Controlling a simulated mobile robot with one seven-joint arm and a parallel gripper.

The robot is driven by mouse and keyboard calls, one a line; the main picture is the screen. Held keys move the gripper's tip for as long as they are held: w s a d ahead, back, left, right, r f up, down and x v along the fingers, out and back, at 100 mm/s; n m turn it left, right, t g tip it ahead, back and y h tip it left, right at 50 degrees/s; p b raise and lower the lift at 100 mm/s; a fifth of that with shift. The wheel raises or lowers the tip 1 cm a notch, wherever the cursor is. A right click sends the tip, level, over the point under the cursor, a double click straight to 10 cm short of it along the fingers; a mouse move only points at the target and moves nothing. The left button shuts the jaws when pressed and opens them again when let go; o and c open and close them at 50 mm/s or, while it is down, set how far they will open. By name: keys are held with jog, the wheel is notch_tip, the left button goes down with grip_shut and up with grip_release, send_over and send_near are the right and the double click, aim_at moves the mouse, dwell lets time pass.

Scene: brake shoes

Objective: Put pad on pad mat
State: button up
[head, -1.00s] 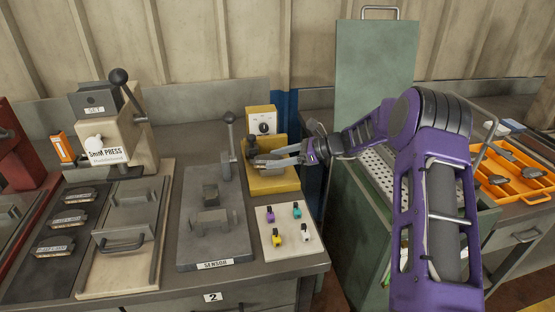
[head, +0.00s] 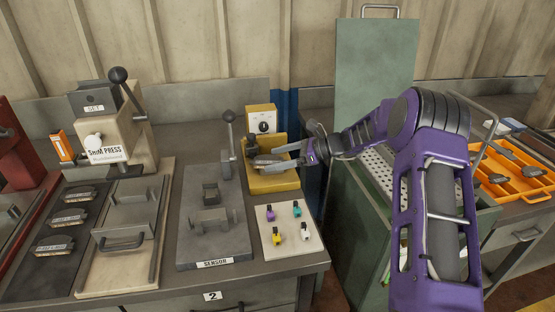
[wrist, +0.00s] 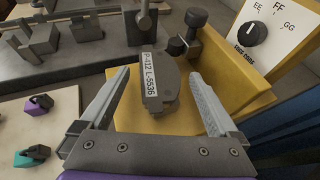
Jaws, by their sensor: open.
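A grey brake pad (wrist: 160,82) with a white label reading P-412 L-5536 sits in a yellow fixture (wrist: 245,88). My gripper (wrist: 158,76) is open, with one finger on each side of the pad in the wrist view. I see gaps between the fingers and the pad. In the head view my gripper (head: 272,155) is over the yellow fixture (head: 283,182), and the pad there is small and partly hidden by the fingers. A dark mat (head: 28,285) at the left carries several labelled pads (head: 62,245); it looks like the pad mat.
A dial box (head: 262,119) stands behind the fixture. The grey sensor stand (head: 214,245), with its upright lever, and the shim press (head: 110,140) lie between fixture and mat. A board with small coloured clips (head: 288,246) is in front. A green cart (head: 350,245) stands right.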

jog(key=p+v, duration=0.1)
jog(key=v, duration=1.5)
jog(key=shift+s+d, duration=0.25)
jog(key=shift+d, duration=0.05)
jog(key=shift+o, duration=0.3)
jog(key=shift+d+r, duration=0.15)
jog(key=shift+d, duration=0.05)
jog(key=a+r+m+g+h+p, duration=0.1)
jog(key=a+r+m+h+p, duration=0.2)
jog(key=m, duration=1.5)
jog(key=a+r+m+h, duration=0.3)
jog(key=r+m, duration=0.1)
jog(key=m, duration=1.4)
jog(key=x, duration=1.1)
jog(key=shift+w+a+p, duration=0.35)
jog(key=shift+w+p, duration=0.05)
jog(key=shift+w, duration=0.05)
jog(key=shift+w+p+x, duration=0.15)
jog(key=shift+p+x, duration=0.05)
jog(key=shift+x, duration=1.1)
jog(key=shift+w+p+x, duration=0.1)
jog(key=shift+p+x, duration=0.05)
jog(key=shift+x, duration=1.15)
jog(key=shift+a+r, duration=0.2)
jog(key=shift+r, duration=0.05)
grip_shut()
